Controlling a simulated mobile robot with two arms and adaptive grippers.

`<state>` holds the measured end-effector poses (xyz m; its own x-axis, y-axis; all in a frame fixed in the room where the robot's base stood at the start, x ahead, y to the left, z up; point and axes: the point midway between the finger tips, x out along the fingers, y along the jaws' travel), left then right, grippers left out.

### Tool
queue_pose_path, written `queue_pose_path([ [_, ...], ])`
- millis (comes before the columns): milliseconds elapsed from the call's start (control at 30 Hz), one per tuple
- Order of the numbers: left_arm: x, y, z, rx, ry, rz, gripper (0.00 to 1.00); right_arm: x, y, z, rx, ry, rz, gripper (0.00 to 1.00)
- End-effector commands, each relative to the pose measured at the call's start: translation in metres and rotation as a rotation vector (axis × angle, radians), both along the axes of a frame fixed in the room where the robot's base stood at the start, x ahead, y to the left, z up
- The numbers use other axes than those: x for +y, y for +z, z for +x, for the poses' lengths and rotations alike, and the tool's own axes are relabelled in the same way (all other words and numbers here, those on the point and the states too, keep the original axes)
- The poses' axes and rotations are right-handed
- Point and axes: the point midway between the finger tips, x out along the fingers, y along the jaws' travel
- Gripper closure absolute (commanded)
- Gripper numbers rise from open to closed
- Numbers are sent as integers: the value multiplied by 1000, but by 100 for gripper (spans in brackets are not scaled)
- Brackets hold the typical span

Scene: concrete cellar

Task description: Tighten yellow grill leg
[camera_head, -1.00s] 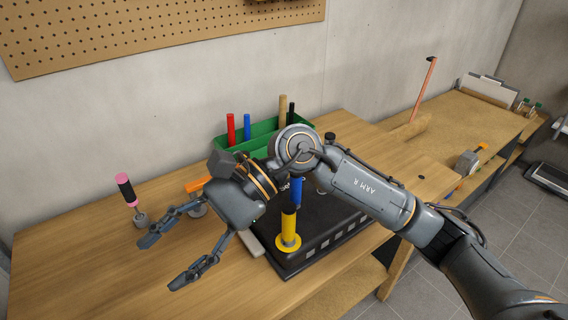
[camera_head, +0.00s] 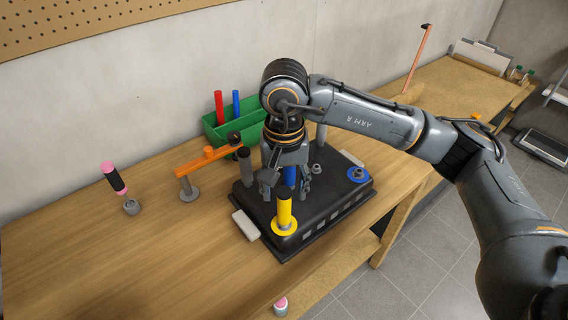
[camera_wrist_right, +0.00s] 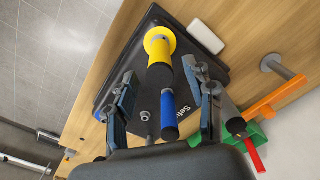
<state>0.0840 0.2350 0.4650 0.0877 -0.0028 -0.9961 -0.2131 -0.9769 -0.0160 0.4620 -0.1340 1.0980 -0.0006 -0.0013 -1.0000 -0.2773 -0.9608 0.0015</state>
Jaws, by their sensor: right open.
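The yellow grill leg (camera_head: 284,212) stands upright with a black top and a round yellow flange, at the near edge of the black grill body (camera_head: 333,209). It also shows in the right wrist view (camera_wrist_right: 159,48), near the fingertips. My right gripper (camera_head: 286,188) points down over the grill, open, just behind the yellow leg. A blue cylinder with a dark end (camera_wrist_right: 168,106) lies between its fingers in the wrist view and is partly hidden in the head view. I cannot tell whether the fingers touch either cylinder. My left gripper is out of view.
An orange bar on a grey post (camera_head: 188,189) and a green bin (camera_head: 214,133) stand behind left. A white block (camera_head: 245,225) lies beside the grill. A pink-and-black handled tool (camera_head: 115,179) stands far left. The left table front is clear.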

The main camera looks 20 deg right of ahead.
Motion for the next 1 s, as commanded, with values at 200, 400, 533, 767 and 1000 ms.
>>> queue_pose_path([
  [200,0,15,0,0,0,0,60,0,-39,-1,5,0,1,47],
  [400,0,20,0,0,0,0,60,0,-62,0,1,-1,2,47],
  [533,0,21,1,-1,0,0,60,0,-69,0,0,0,2,47],
  [767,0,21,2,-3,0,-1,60,0,-70,0,-1,0,2,47],
  [1000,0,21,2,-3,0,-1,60,0,-70,0,-1,0,3,87],
])
